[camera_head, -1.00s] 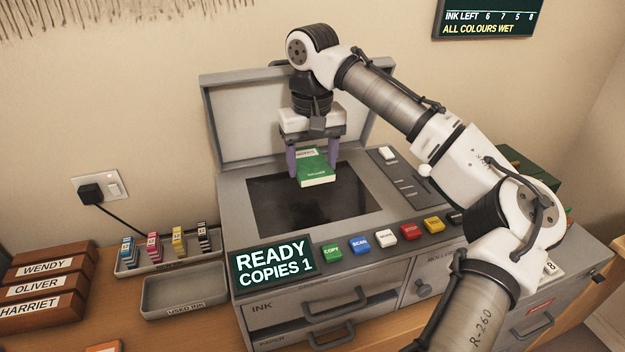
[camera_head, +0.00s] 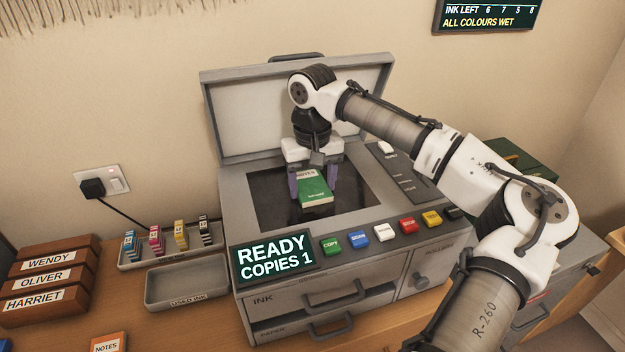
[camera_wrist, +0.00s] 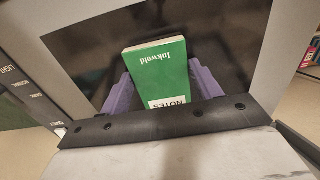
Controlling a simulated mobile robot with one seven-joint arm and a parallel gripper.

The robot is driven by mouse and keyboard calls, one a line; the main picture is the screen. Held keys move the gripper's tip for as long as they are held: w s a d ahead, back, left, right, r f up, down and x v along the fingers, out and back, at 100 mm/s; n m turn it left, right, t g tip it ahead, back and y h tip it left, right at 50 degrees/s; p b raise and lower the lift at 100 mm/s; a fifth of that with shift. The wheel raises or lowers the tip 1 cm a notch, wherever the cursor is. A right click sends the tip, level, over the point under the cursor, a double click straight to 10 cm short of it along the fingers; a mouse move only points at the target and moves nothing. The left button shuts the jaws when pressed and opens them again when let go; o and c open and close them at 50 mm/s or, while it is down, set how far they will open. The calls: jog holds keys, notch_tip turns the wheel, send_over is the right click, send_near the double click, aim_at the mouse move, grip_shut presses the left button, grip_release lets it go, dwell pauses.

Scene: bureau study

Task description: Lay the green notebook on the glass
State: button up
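The green notebook (camera_head: 314,186), with a white "NOTES" label, is between the two purple fingers of my gripper (camera_head: 315,185). In the wrist view the notebook (camera_wrist: 158,75) fills the space between the fingers (camera_wrist: 160,88), one along each long side. The copier's dark glass (camera_head: 270,209) lies beneath, with its lid (camera_head: 270,115) raised behind. The notebook is low over the glass; I cannot tell whether it touches.
The copier's front has a "READY COPIES 1" display (camera_head: 273,258) and a row of coloured buttons (camera_head: 383,232). Left of it stand an ink tray (camera_head: 168,258), an empty "USED INK" tray (camera_head: 186,286) and named wooden boxes (camera_head: 45,280). An orange notebook (camera_head: 108,343) lies in front.

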aim_at(313, 188)
jog(key=o, duration=0.4)
jog(key=shift+c, duration=0.2)
jog(key=shift+r, duration=0.1)
jog(key=shift+r+b, duration=0.5)
jog(key=shift+r, duration=3.35)
